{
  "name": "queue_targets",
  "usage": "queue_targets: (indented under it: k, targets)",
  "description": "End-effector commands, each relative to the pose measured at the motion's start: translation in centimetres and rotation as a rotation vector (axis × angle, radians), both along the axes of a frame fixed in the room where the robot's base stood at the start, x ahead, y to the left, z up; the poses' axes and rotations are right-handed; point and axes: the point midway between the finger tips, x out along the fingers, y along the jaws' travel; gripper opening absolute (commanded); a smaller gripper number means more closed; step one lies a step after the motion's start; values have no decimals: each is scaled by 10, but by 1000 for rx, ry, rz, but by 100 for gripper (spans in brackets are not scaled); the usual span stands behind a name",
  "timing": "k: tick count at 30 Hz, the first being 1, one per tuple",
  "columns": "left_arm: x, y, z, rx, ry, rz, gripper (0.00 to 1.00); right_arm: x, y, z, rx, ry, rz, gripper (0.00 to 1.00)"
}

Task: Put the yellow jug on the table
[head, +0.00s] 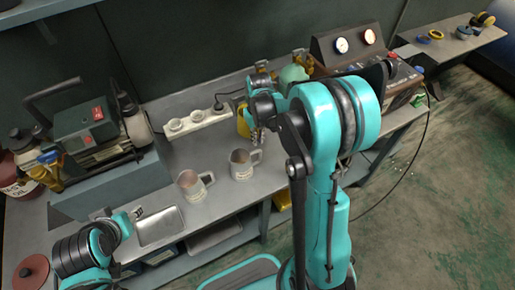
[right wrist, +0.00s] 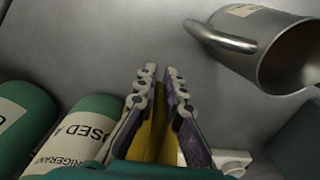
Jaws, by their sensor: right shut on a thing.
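The yellow jug (head: 243,124) shows as a small yellow patch beside my right gripper (head: 258,137) in the head view; my right arm hides much of that area. In the right wrist view, my right gripper (right wrist: 158,80) is shut on the yellow jug (right wrist: 147,135), seen as a yellow strip between the fingers. I cannot tell whether the jug touches the table. The grey metal table (head: 200,152) lies below. My left gripper (head: 137,212) is at the lower left, near a metal tray; its finger gap is too small to judge.
Two metal mugs (head: 194,186) (head: 243,166) stand at the table's front; one mug (right wrist: 285,50) is right of the fingers in the wrist view. Green refrigerant canisters (right wrist: 85,125) stand left.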

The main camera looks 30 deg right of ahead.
Motion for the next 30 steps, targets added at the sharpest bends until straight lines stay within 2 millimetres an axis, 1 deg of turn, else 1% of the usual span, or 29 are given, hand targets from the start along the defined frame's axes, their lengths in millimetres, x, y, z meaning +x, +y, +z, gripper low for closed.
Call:
queue_targets:
  k: [5,9,12,19,23,24,25,26,30]
  targets:
    - [0,0,-5,0,0,0,45,0,0,-13,0,0,0,0]
    - [0,0,-15,0,0,0,45,0,0,-36,0,0,0,0]
    - [0,0,-18,0,0,0,45,0,0,-47,0,0,0,0]
    - [0,0,-16,0,0,0,45,0,0,-45,0,0,0,0]
    - [0,0,-20,0,0,0,45,0,0,-50,0,0,0,0]
    - [0,0,-19,0,0,0,45,0,0,-48,0,0,0,19]
    - [0,0,-19,0,0,0,45,0,0,-48,0,0,0,27]
    - [0,0,-19,0,0,0,45,0,0,-48,0,0,0,30]
    - [0,0,-19,0,0,0,45,0,0,-48,0,0,0,30]
